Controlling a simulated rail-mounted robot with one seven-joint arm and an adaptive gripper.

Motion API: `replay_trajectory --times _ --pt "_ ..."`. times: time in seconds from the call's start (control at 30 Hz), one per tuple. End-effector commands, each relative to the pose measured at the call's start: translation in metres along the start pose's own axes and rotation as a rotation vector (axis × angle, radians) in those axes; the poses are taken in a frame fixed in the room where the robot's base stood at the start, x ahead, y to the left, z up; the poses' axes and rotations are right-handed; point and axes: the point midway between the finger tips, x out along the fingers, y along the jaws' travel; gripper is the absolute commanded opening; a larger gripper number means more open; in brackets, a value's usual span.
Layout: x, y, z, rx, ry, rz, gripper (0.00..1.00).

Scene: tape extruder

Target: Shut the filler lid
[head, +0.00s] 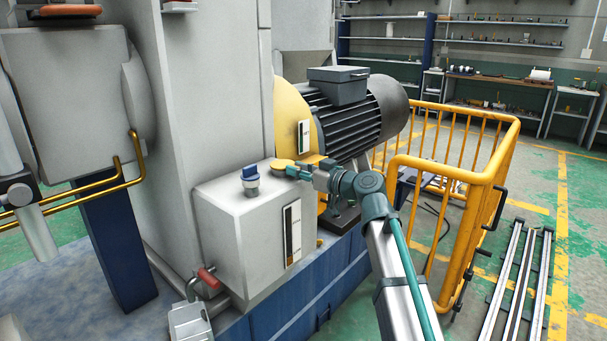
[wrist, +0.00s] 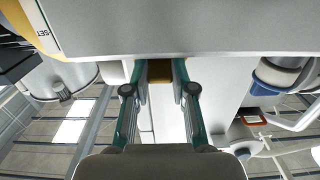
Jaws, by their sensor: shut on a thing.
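The yellow filler lid (head: 282,164) is at the back right of the top of a pale box-shaped tank (head: 232,205). A second small yellow piece shows just to its right; I cannot tell whether it is part of the lid. My gripper (head: 293,172) reaches in from the right at the lid. In the wrist view my gripper (wrist: 160,78) is shut on a brownish-yellow part of the lid (wrist: 160,70), held between the teal fingertips. How far the lid stands open, and its hinge, I cannot tell.
A blue-capped fitting (head: 250,180) stands on the tank left of the lid. A black motor (head: 345,105) with a yellow guard (head: 290,115) is behind. A yellow railing (head: 470,175) stands to the right. A red-handled valve (head: 208,278) is low at the front.

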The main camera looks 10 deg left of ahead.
Motion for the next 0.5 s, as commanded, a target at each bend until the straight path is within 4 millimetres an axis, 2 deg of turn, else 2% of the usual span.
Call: replay_trajectory --times 0.03,0.2,0.23,0.3,0.37,0.5 --pt "0.0004 -0.0011 0.0074 -0.003 -0.009 -0.003 0.00" --pt "0.0002 -0.0013 0.0055 -0.003 -0.010 -0.003 0.00" --pt "0.0002 -0.0014 0.0056 -0.003 -0.011 -0.004 0.29" --pt "0.0002 -0.0014 0.0052 -0.003 -0.010 -0.003 0.41" --pt "0.0002 -0.0013 0.0046 -0.002 -0.008 -0.003 0.50" --pt "0.0003 -0.0011 0.0036 -0.002 -0.006 -0.003 0.50"
